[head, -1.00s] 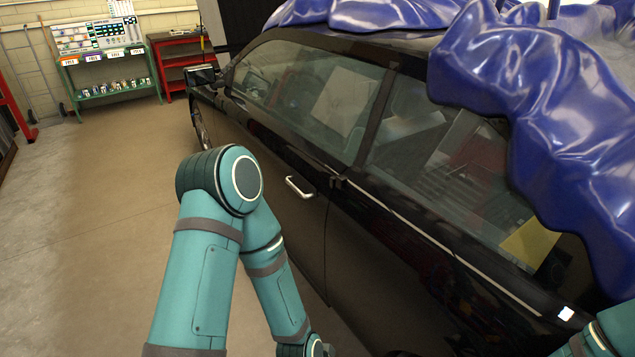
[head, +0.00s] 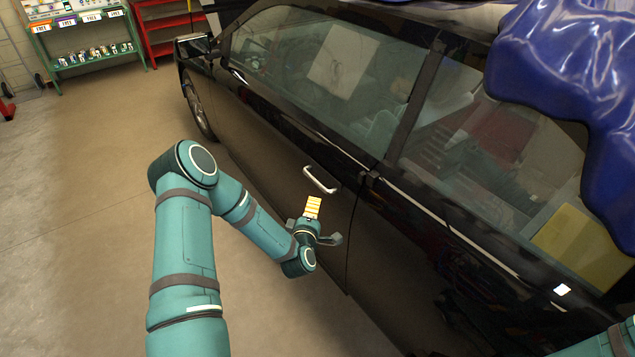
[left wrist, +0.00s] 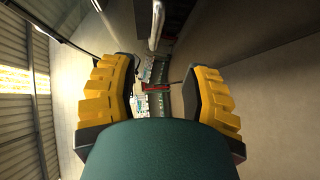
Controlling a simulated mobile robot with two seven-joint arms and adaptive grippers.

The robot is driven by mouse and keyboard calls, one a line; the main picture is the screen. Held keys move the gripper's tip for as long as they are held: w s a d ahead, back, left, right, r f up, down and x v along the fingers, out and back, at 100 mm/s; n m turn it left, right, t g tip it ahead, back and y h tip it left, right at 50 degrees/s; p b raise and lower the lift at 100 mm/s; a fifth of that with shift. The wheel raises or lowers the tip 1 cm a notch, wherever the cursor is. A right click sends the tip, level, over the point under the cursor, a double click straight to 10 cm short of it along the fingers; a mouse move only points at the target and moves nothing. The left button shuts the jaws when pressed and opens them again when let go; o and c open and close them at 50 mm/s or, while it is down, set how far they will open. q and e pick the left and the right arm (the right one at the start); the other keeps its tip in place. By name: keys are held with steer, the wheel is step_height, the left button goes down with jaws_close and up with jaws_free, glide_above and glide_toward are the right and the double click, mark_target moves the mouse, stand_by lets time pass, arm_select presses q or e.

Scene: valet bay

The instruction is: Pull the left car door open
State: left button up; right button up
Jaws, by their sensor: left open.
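The black car's left front door (head: 265,140) is closed, flush with the panel behind it. Its silver bar handle (head: 320,180) sits near the door's rear edge. My left gripper (head: 322,222) is open and empty, just below and in front of the handle, apart from it as far as I can see. In the left wrist view, the handle (left wrist: 157,25) shows at the top centre, above the gap between the yellow-padded fingers (left wrist: 160,80). Of my right side only a bit of arm shows at the lower right; that gripper is out of view.
A blue cover (head: 570,90) drapes over the car's roof and rear side. A green shelf (head: 85,40) and a red shelf (head: 165,28) stand at the far left. The floor (head: 100,170) left of the car is clear. A side mirror (head: 192,46) juts out at the front.

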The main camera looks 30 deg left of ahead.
mark_target(317, 185)
arm_select(q)
steer(key=x, duration=0.4)
steer(key=b+x, duration=0.1)
steer(key=x, duration=0.4)
steer(key=b+x, duration=0.1)
steer(key=x, duration=0.4)
steer(key=shift+a+r, duration=0.3)
steer(key=shift+a, duration=0.1)
jaws_close()
